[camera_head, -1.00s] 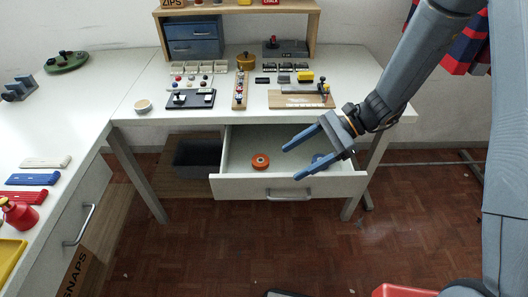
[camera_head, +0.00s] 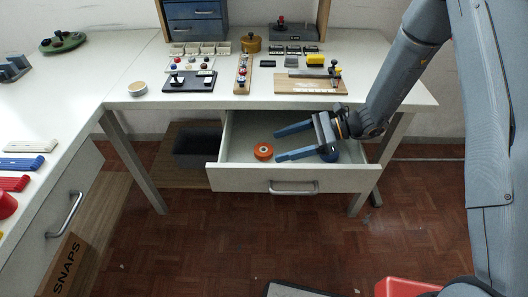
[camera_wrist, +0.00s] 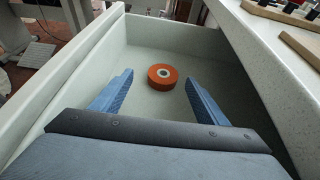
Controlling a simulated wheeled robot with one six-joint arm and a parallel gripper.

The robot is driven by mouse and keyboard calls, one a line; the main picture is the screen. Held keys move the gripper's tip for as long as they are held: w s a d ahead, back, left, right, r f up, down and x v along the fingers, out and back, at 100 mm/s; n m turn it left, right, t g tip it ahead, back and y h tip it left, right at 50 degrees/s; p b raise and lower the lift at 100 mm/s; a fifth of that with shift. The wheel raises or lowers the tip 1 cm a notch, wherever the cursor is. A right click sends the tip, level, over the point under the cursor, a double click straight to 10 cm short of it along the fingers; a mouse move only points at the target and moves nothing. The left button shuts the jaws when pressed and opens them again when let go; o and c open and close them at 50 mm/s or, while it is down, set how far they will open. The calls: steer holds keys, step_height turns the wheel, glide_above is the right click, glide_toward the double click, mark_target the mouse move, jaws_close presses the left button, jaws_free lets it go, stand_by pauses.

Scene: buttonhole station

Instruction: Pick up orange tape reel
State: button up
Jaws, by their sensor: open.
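The orange tape reel (camera_head: 263,151) lies flat in the open drawer (camera_head: 290,183), toward its left side. In the wrist view the reel (camera_wrist: 162,77) shows its pale hub, ahead of the fingertips and roughly between their lines. My gripper (camera_head: 276,145) is open, with its two blue fingers pointing left toward the reel. In the wrist view the gripper (camera_wrist: 160,83) has nothing between its fingers. A blue round thing (camera_head: 330,154) sits in the drawer behind my gripper, partly hidden by it.
The drawer hangs under the white tabletop (camera_head: 130,92), whose front edge overhangs the drawer's back. The drawer's walls surround the gripper. A wooden board (camera_head: 310,84) and a black tray (camera_head: 188,82) stand on the table. A dark bin (camera_head: 197,147) is left of the drawer.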

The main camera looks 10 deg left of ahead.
mark_target(261, 150)
steer(key=x, duration=0.3)
steer(key=p+x, duration=0.1)
steer(key=x, duration=0.1)
steer(key=shift+w+a+f, duration=0.3)
steer(key=c, duration=1.1)
